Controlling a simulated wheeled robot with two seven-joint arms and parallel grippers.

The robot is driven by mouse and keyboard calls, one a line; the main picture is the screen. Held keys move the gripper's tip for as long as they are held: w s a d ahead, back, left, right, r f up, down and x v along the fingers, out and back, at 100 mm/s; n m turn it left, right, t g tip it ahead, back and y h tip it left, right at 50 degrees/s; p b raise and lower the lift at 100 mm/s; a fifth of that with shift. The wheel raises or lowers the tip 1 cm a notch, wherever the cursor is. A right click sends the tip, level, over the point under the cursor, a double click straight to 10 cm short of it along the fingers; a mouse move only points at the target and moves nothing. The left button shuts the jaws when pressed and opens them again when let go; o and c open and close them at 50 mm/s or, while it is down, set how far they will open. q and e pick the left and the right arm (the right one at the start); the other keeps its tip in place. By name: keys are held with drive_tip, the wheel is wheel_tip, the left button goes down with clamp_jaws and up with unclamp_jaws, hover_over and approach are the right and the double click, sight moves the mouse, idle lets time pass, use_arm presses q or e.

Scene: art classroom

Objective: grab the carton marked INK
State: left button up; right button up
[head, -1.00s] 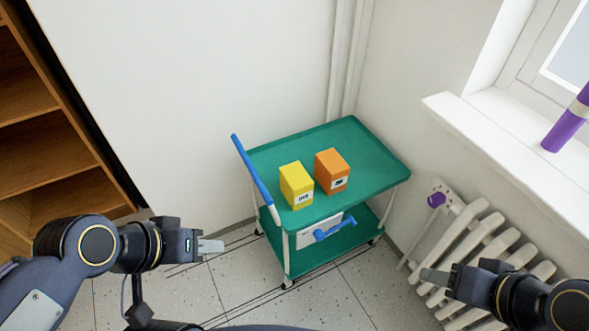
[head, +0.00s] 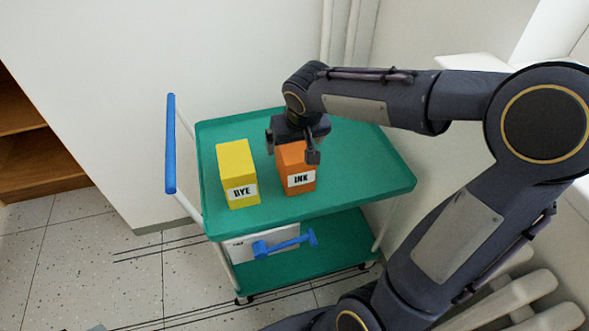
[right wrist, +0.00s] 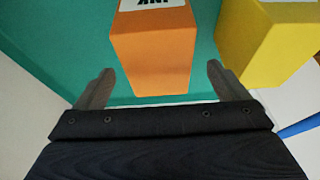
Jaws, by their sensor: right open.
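The orange carton marked INK (head: 297,181) stands upright on the green top shelf of a cart. My right gripper (head: 291,148) is open above it, with one finger at each side of the carton's upper part. In the right wrist view the orange carton (right wrist: 153,58) lies between the two spread fingers of the gripper (right wrist: 161,86), with gaps visible on both sides. A yellow carton marked DYE (head: 236,174) stands to its left.
The green cart (head: 358,182) has a blue handle (head: 171,145) on its left. Its lower shelf holds a white box (head: 238,249) and a blue tool (head: 284,244). A white radiator (head: 520,300) is at lower right. The top shelf is clear right of the orange carton.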

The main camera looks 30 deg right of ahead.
drive_tip(key=b+x, duration=0.2)
drive_tip(key=x, duration=0.3)
drive_tip(key=shift+d+f, duration=0.1)
drive_tip(key=shift+f, duration=0.15)
drive_tip(key=shift+w+f, duration=0.1)
drive_tip(key=shift+f, duration=0.15)
drive_tip(key=shift+f+b, duration=0.25)
drive_tip(key=shift+b, duration=0.15)
drive_tip(key=shift+c, duration=0.2)
